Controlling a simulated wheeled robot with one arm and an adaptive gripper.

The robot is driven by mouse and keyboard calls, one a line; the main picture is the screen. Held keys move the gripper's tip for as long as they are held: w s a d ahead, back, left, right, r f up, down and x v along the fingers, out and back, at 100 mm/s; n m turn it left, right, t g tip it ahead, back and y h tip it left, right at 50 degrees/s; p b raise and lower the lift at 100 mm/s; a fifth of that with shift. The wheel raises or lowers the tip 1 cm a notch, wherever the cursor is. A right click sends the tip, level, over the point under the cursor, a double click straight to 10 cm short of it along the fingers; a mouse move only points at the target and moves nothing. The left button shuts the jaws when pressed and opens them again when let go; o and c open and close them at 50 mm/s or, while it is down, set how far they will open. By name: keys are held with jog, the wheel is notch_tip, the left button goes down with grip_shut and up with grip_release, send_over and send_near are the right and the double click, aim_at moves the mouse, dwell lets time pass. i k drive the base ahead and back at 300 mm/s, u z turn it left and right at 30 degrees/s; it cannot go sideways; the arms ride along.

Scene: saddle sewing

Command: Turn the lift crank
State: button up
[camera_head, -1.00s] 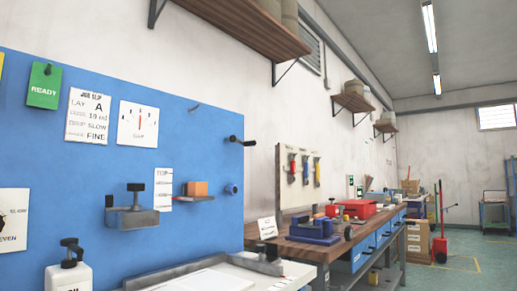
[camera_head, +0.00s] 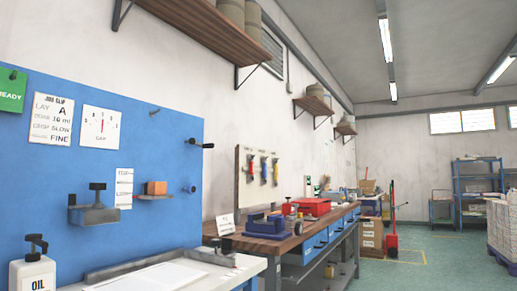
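Near the right edge of the blue board (camera_head: 60,150), a black handle (camera_head: 202,145) sticks out to the right. Below it is a small dark, round-ended fitting (camera_head: 189,189). I cannot tell for sure which of these is the lift crank. A printed card (camera_head: 124,188) hangs to their left; its small lines are hard to read. A dial marked GAP (camera_head: 100,127) is higher on the board, its red needle pointing about straight up. My gripper is not in view.
A grey bracket with a black knob (camera_head: 97,190) and a small shelf with an orange block (camera_head: 156,187) project from the board. A white oil bottle (camera_head: 33,275) stands in front. A wooden workbench (camera_head: 290,243) is beyond. Green floor (camera_head: 440,270) is open at right.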

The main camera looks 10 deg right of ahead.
aim_at(192, 141)
jog(key=z, duration=0.7)
jog(key=i, duration=1.05)
jog(key=u, duration=2.35)
